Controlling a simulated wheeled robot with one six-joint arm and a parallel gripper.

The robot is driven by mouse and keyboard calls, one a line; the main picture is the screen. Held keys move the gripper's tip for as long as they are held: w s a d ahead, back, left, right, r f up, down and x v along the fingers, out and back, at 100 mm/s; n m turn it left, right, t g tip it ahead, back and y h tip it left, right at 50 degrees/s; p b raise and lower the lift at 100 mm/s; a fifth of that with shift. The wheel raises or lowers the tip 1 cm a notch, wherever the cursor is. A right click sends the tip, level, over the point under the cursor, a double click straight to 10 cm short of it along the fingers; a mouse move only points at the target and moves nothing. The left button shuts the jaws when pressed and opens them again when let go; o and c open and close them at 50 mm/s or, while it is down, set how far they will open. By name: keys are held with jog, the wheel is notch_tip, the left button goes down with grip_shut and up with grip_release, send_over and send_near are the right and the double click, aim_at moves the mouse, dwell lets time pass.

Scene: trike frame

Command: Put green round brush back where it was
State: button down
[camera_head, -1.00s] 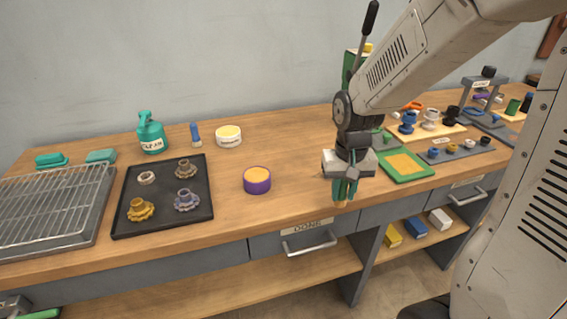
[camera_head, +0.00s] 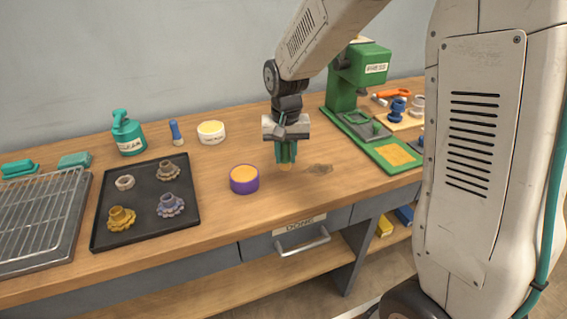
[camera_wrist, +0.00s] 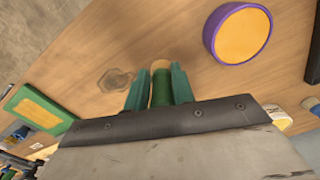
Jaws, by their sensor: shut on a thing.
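My gripper (camera_head: 285,152) is shut on the green round brush (camera_wrist: 160,88), which hangs between its teal fingers above the wooden bench. In the wrist view its green body and tan end show between the fingers (camera_wrist: 159,85). In the head view the brush's tan tip (camera_head: 285,167) shows below the fingers; most of the brush is hidden. The gripper is right of a purple round tub with an orange top (camera_head: 244,179). A dark stain-like mark (camera_head: 318,169) lies on the bench just right of the gripper.
A black tray (camera_head: 146,203) with several gear-like parts stands left, beside a wire rack (camera_head: 38,222). A teal spray bottle (camera_head: 128,133), a blue-handled brush (camera_head: 176,132) and a white tub (camera_head: 211,132) stand behind. A green press (camera_head: 358,75) stands right. Bench front is clear.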

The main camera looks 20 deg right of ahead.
aim_at(284, 162)
jog(key=shift+w+a, duration=0.15)
jog(key=shift+w, duration=0.15)
jog(key=shift+f, duration=1.8)
jog(key=shift+f, duration=0.1)
jog(key=c, duration=1.2)
grip_release()
jog(key=shift+o, duration=0.2)
